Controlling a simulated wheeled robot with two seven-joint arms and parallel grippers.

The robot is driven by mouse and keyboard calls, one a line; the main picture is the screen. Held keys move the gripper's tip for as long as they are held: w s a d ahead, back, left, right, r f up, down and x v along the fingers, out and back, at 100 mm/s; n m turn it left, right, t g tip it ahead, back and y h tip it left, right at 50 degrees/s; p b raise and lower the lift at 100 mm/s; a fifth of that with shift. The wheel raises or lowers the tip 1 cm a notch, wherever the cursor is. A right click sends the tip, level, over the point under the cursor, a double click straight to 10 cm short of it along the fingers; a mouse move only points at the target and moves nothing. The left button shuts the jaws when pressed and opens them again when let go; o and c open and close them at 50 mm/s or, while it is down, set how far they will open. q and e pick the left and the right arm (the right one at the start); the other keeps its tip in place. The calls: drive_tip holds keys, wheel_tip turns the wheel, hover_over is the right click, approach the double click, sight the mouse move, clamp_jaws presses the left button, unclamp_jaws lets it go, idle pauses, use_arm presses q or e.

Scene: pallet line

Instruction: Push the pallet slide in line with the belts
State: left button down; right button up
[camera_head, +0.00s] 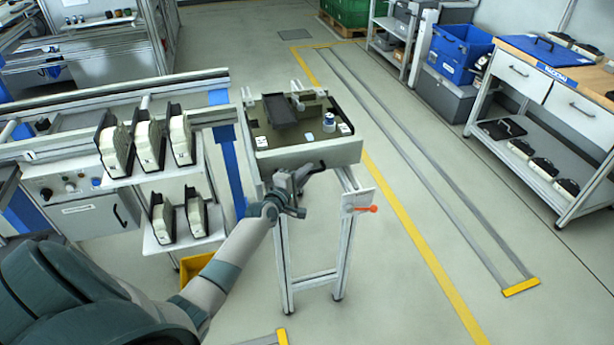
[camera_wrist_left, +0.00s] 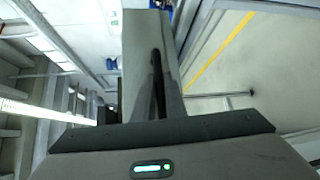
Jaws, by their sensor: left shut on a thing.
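The pallet slide (camera_head: 335,152) is a shallow open tray on a metal stand. It holds a dark flat block, a small blue-and-white round part and several white pieces. The belt (camera_head: 60,145) ends to its left in the head view. The slide's front wall sits nearer to me than the belt's near rail, so the two look offset. My left gripper (camera_head: 291,190) is at the slide's near side, below the front wall, and shut on what looks like its handle; the fingers are small there. The left wrist view shows a dark finger shape against a grey panel (camera_wrist_left: 140,45). My right gripper is out of view.
An orange lever (camera_head: 362,208) sticks out at the stand's right. Shelves with several black-and-white units (camera_head: 160,215) stand left of my arm. A yellow bin (camera_head: 195,268) is under them. Floor right of the stand is clear up to the workbench (camera_head: 545,85).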

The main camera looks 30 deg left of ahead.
use_arm(q)
drive_tip(key=c, duration=2.1)
unclamp_jaws()
drive_tip(key=shift+s+d, duration=0.1)
drive_tip(key=shift+s, duration=0.35)
drive_tip(key=s+d+r+b, duration=0.1)
drive_tip(key=s+r, duration=0.1)
drive_tip(key=s, duration=1.4)
drive_tip(key=shift+s+r+b, duration=0.2)
drive_tip(key=shift+b, duration=0.2)
